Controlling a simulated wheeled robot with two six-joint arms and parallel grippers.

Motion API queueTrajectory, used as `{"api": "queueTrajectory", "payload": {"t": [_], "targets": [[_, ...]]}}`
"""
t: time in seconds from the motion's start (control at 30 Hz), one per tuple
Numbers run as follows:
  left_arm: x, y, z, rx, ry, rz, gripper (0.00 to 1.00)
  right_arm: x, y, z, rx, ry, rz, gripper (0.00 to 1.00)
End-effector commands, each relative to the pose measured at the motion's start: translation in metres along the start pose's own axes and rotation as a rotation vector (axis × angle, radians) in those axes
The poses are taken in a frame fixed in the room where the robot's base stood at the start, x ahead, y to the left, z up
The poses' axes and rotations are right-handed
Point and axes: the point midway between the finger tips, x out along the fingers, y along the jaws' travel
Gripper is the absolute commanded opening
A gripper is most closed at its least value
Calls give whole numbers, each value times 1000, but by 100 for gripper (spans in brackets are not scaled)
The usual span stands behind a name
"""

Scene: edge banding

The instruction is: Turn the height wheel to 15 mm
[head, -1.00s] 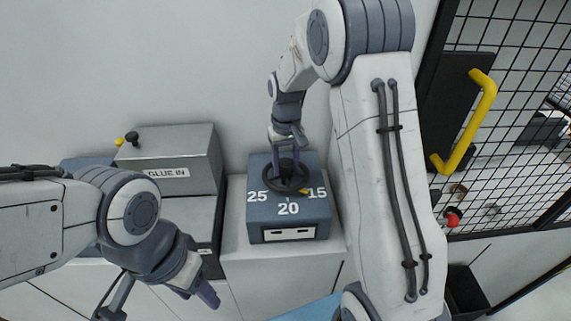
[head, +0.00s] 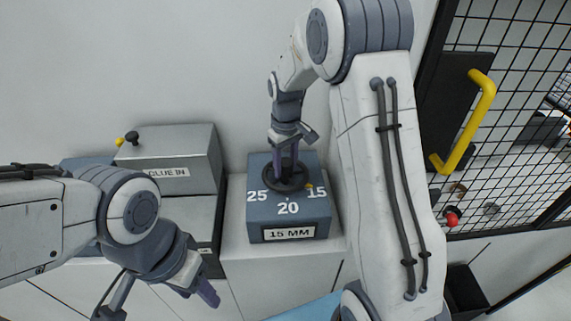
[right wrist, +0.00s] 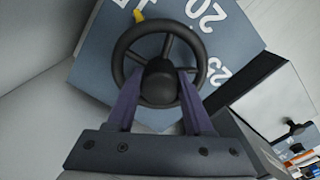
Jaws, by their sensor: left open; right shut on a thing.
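The black height wheel (head: 271,181) sits on top of a blue-grey box (head: 256,222) marked 25, 20 and 15. Its yellow pointer (head: 309,187) is beside the 15 mark. The display (head: 289,233) on the box front reads "15 MM". My right gripper (head: 287,181) reaches down from above and is shut on the wheel's hub. The right wrist view shows its purple fingers on either side of the hub (right wrist: 159,82), with the pointer (right wrist: 139,15) at the wheel's rim. My left gripper (head: 160,304) is open and empty at the lower left, away from the wheel.
A mesh guard with a yellow handle (head: 483,95) is at the right. A red button (head: 452,219) sits below it.

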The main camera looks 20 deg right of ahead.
Motion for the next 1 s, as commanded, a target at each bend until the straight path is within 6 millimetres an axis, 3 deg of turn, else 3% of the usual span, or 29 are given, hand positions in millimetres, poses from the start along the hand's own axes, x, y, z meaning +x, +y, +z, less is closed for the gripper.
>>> {"api": "queueTrajectory", "payload": {"t": [0.13, 0.17, 0.2, 0.23, 0.53, 0.67, 1.0], "targets": [[0, 0, 0, 0, 0, 0, 50, -2, 1, -2, -2, 6, 2, 0], [0, 0, 0, 0, 0, 0, 50, -2, 1, -2, -2, 6, 3, 63], [0, 0, 0, 0, 0, 0, 50, -2, 0, -2, -2, 6, 2, 78], [0, 0, 0, 0, 0, 0, 50, -2, 0, -2, -2, 6, 2, 82], [0, 0, 0, 0, 0, 0, 50, -1, 0, -1, -1, 2, 1, 82], [4, 0, 0, 0, 0, 0, 50, -10, 1, -1, 0, 5, 2, 82], [20, -2, 1, -3, 0, 0, 50, -75, 1, -2, -1, 8, 4, 82]]}}
